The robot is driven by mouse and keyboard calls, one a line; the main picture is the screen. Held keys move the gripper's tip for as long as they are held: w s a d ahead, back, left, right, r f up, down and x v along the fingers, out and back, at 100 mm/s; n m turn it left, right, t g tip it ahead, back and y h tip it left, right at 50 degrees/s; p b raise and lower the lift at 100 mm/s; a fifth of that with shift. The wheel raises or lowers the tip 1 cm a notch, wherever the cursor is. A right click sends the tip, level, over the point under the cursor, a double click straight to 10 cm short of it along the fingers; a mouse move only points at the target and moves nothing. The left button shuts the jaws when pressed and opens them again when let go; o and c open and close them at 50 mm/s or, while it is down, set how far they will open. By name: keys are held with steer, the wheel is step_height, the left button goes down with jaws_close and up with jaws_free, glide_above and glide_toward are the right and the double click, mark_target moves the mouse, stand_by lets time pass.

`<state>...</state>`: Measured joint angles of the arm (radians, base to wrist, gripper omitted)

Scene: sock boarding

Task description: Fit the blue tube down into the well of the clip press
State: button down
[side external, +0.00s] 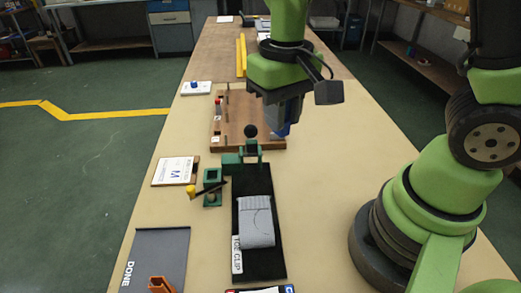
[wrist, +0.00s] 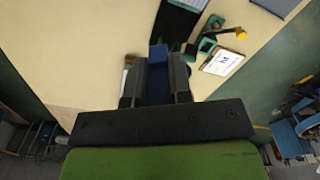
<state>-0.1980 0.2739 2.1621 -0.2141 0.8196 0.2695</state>
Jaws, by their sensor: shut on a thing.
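My gripper (side external: 281,118) points down over the near right part of the wooden board and is shut on the blue tube (side external: 283,131). In the wrist view, the tube's blue end (wrist: 158,54) shows between the two dark fingers (wrist: 157,82). The green clip press (side external: 212,181), with a square opening and a yellow-knobbed lever (side external: 191,192), stands on the table to the left of and nearer than the gripper. It also shows in the wrist view (wrist: 206,45), apart from the tube. The inside of its well is too small to make out.
A green fixture with a black ball (side external: 250,131) stands between gripper and press. A grey sock (side external: 257,222) lies on the black toe-clip board (side external: 270,266). The wooden board (side external: 222,134) holds upright pegs. A white card (side external: 174,171) and grey DONE mat (side external: 158,255) lie left.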

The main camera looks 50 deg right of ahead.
steer(key=w+d+n, duration=0.3)
steer(key=d, duration=0.2)
step_height(320, 180, up, 5)
steer(key=w+a+m, duration=0.9)
steer(key=w+a, duration=0.1)
steer(key=a, duration=0.1)
step_height(320, 180, down, 12)
steer(key=shift+w+d+f, duration=0.15)
steer(key=shift+d+f, duration=0.1)
steer(key=shift+f, duration=0.1)
steer(key=shift+f, duration=2.8)
steer(key=shift+f, duration=1.35)
